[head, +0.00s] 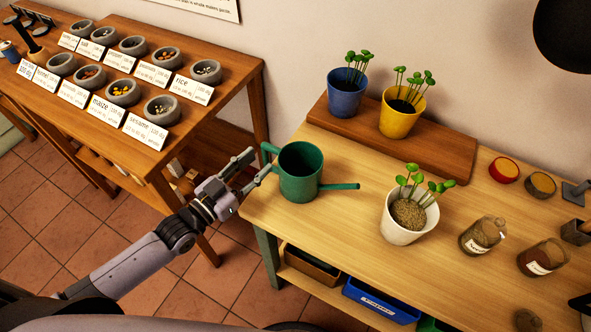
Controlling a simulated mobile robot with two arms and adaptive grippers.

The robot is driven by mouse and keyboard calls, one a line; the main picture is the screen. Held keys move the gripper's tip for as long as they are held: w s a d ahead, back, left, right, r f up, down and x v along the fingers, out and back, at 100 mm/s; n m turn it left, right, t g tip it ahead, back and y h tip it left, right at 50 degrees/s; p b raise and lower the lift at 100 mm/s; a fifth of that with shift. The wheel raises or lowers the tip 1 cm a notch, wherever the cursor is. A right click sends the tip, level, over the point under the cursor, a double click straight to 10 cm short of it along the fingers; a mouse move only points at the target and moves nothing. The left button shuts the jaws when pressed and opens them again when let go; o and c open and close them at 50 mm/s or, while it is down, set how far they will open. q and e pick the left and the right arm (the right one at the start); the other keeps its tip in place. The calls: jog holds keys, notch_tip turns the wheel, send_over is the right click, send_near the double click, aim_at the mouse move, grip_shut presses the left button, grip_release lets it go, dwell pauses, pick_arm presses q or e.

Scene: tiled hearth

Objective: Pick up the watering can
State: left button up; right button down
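The green watering can (301,172) stands upright near the left end of the light wooden table (345,225). Its handle faces left, towards my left gripper, and its spout points right. My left gripper (261,161) reaches in from the left at the table's left edge. Its two fingers are spread apart, with the tips close to the handle. I cannot tell whether they touch it. My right gripper is not in view.
A white pot (405,232) with seedlings stands right of the spout. A blue pot (345,100) and a yellow pot (398,120) stand on a raised board (440,148) behind. Glass jars (480,238) stand further right. A brown table (215,85) with bowls and labels is at left.

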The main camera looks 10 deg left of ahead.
aim_at(266, 154)
pick_arm(q)
jog(key=p+x, duration=0.1)
jog(key=x, duration=0.3)
jog(key=shift+w+f, duration=0.2)
jog(key=shift+w, duration=0.25)
jog(key=shift+s, duration=0.1)
jog(key=shift+c, duration=0.5)
grip_shut()
